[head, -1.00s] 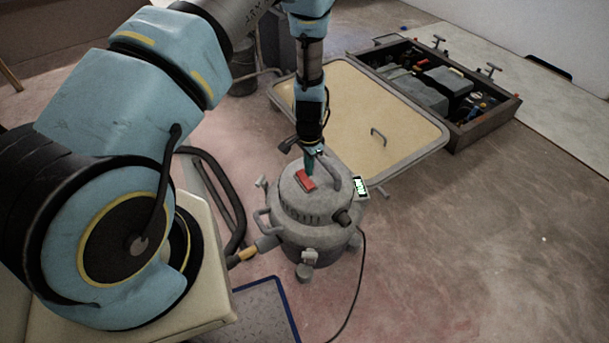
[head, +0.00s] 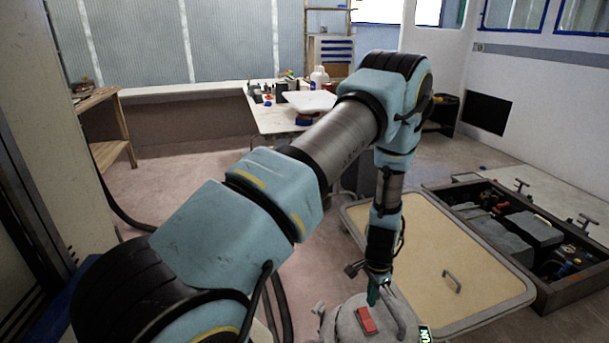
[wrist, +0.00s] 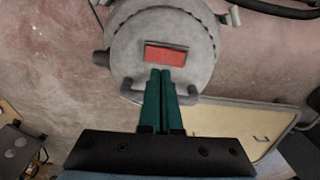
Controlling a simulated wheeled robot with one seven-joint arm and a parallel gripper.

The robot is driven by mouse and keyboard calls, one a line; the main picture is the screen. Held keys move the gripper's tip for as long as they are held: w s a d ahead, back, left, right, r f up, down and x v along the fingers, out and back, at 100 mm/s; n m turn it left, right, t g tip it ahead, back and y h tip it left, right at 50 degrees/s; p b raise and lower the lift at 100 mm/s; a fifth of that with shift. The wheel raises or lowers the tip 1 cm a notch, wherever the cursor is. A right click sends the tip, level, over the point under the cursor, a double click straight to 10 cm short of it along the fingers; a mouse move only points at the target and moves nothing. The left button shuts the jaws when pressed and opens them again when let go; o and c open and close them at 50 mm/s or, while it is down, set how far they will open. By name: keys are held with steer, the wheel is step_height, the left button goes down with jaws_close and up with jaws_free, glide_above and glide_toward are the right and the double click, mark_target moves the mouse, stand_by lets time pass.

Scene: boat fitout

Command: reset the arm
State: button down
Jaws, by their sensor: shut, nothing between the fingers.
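My gripper (head: 374,296) hangs from my arm, pointing down over a grey shop vacuum (head: 345,327) at the bottom of the head view. In the wrist view its two green fingers (wrist: 161,74) are together with nothing between them. Their tips appear at the lower edge of the red switch (wrist: 167,55) on top of the vacuum (wrist: 125,45). The red switch also shows in the head view (head: 366,320). I cannot tell whether the fingertips touch it.
A tan hatch panel with a handle (head: 440,235) lies right of the vacuum. Beyond it is an open floor locker (head: 548,296) holding dark equipment. A white worktable (head: 275,118) with bottles stands at the back. A wooden bench (head: 100,100) is at left. Floor between them is clear.

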steer(key=w+a+r+n, duration=0.25)
steer(key=a+r, duration=0.35)
steer(key=r, duration=0.4)
steer(key=w+a+r+n, duration=0.2)
steer(key=a+r+n, duration=0.2)
steer(key=a+r, duration=0.4)
steer(key=s+a+r+n, duration=0.4)
steer(key=a+r, duration=0.3)
steer(key=s+a+r+n+t, duration=0.1)
steer(key=s+a+r+n, duration=0.2)
steer(key=s+a+r, duration=0.2)
steer(key=a+r, duration=0.3)
steer(key=shift+a+n+t, duration=0.3)
steer(key=shift+n, duration=0.05)
